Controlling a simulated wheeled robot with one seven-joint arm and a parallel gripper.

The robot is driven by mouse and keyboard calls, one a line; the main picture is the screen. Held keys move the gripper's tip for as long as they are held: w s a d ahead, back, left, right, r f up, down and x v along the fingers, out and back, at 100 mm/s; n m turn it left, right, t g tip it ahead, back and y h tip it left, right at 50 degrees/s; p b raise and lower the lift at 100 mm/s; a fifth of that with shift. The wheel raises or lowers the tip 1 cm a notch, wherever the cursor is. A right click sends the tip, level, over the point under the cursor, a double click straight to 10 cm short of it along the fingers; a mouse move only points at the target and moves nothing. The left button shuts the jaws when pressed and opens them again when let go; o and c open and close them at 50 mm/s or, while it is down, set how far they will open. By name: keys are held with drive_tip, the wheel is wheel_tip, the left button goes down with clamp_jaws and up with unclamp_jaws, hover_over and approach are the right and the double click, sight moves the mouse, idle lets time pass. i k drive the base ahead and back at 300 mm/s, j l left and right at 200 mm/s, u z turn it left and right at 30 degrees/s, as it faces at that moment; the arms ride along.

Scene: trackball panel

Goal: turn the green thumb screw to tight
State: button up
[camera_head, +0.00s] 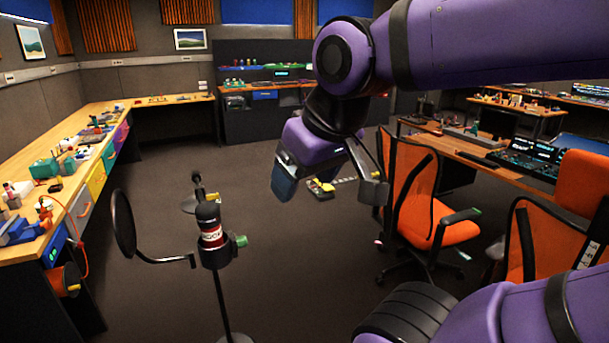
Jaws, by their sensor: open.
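The green thumb screw (240,241) sticks out on the right side of a black clamp or mount below the microphone (209,222). The microphone is black with a red and white label band and stands upright on a thin dark stand (222,300). My gripper (328,188) hangs in the air to the right of the screw and higher in the picture, well apart from it. Its jaws are spread, and I see nothing held between them. Whether the screw is loose or tight cannot be told from this view.
A round black pop filter (123,223) on a curved arm reaches left from the stand. Orange chairs (410,190) stand at the right by a desk (470,150). A long cluttered workbench (75,200) runs along the left. The floor (290,260) between stand and chairs is mostly clear.

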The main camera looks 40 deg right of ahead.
sight(241, 241)
drive_tip(key=k+l+u, duration=0.2)
drive_tip(key=l, duration=0.35)
drive_tip(key=k+l+u, duration=0.2)
drive_tip(key=k+l, duration=0.25)
drive_tip(key=j+z, duration=0.15)
drive_tip(key=z, duration=0.8)
drive_tip(key=j+z, duration=0.35)
drive_tip(key=j+u, duration=0.2)
drive_tip(key=u, duration=0.25)
drive_tip(key=j+u, duration=0.15)
drive_tip(key=u, duration=0.3)
drive_tip(key=i+l, duration=0.05)
